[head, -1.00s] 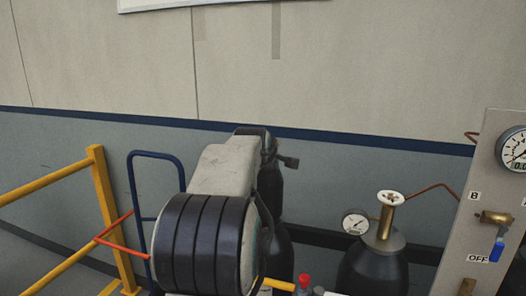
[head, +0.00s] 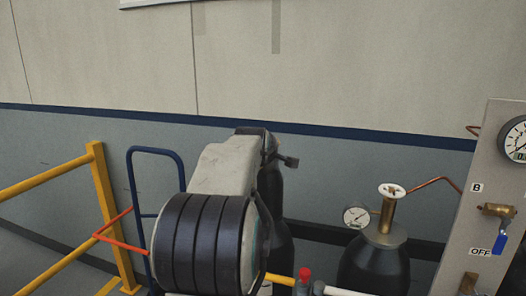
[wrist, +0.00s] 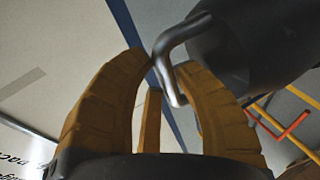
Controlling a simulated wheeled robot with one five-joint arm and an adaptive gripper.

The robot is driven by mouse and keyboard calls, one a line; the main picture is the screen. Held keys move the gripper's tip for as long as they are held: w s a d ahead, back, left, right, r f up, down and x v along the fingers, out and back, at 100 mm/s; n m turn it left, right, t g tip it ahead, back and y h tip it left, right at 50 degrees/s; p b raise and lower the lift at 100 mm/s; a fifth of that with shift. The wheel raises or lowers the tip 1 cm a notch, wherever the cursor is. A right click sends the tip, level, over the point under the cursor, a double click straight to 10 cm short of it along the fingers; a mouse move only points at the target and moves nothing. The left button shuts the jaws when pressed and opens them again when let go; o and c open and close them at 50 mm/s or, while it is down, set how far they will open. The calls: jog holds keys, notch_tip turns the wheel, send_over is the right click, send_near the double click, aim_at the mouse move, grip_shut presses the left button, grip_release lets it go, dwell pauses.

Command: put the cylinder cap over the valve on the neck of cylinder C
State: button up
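A bent metal rod (wrist: 178,45) crosses between the fingertips, beside a large dark rounded body (wrist: 255,45). I cannot tell whether the fingers grip the rod or what it belongs to. In the head view, a dark cylinder (head: 372,268) at the right has a brass valve (head: 386,215) with a white handwheel (head: 392,190) on its neck. Another dark cylinder (head: 276,215) is partly hidden behind my arm. No letter C is readable, and I cannot make out a cap.
A panel (head: 480,225) marked B and OFF, with a gauge and a blue lever (head: 500,244), stands at the right edge. A yellow railing (head: 112,205) and a dark blue tubular frame (head: 131,185) are at the left. A red knob (head: 304,274) is low in the centre.

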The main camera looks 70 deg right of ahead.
jog(key=o, duration=0.4)
jog(key=shift+f, duration=0.2)
jog(key=v, duration=1.2)
jog(key=shift+a+r, duration=0.1)
jog(key=shift+r, duration=0.1)
dwell(0.3)
